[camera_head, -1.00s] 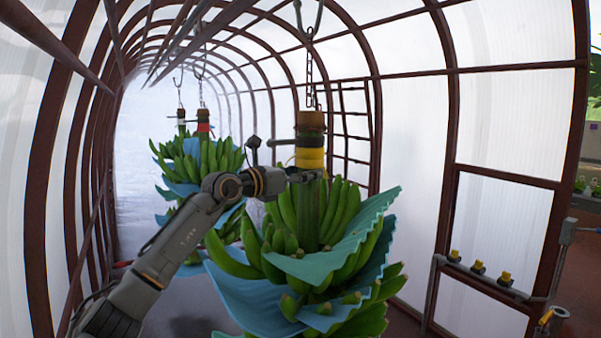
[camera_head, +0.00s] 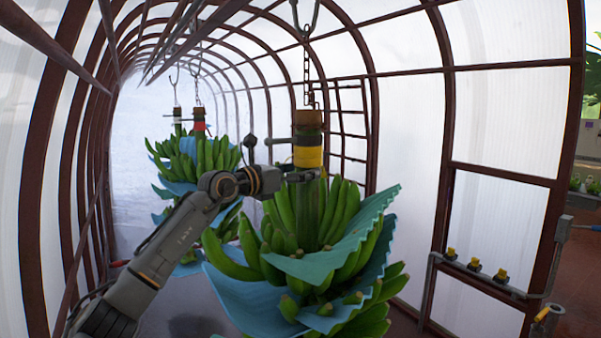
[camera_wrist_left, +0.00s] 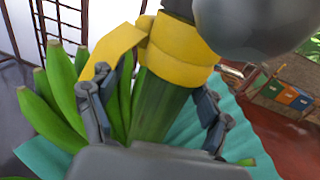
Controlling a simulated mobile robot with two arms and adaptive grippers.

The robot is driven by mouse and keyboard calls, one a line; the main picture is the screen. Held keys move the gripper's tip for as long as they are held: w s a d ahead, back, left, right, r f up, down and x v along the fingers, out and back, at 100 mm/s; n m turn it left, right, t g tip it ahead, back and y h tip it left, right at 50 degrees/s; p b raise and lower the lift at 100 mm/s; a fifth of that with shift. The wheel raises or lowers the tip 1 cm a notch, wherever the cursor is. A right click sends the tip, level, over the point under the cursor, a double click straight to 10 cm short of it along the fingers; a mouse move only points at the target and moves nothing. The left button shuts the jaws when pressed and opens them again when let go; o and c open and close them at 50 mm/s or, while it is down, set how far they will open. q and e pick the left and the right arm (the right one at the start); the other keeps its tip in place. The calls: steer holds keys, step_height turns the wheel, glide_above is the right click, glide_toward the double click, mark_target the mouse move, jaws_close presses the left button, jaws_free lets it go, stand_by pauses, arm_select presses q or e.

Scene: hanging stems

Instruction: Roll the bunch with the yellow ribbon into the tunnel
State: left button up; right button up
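The bunch with the yellow ribbon (camera_head: 318,268) hangs nearest to me, with green bananas and blue sheets between its tiers. The yellow ribbon (camera_head: 308,157) is wrapped around its thick stem, below a dark band; it also shows in the left wrist view (camera_wrist_left: 178,55). My left gripper (camera_head: 306,175) is at the stem just under the ribbon. In the left wrist view its two fingers (camera_wrist_left: 165,92) lie on either side of the green stem (camera_wrist_left: 158,112) and appear shut on it. The far fingertips are partly hidden. My right gripper is not in view.
The arched tunnel (camera_head: 262,85) with dark ribs and pale walls runs back to the left. Bunches with a red ribbon (camera_head: 199,126) and a white ribbon (camera_head: 177,130) hang deeper inside. Yellow-topped fittings (camera_head: 475,264) sit on a rail at right.

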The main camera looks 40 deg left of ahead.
arm_select(q)
steer(key=shift+s+a, duration=0.1)
steer(key=s, duration=0.2)
steer(key=s+a, duration=0.1)
steer(key=s, duration=0.3)
steer(key=shift+s+a, duration=0.1)
steer(key=shift+a, duration=0.15)
steer(key=shift+s+d, duration=0.15)
steer(key=shift+s, duration=0.3)
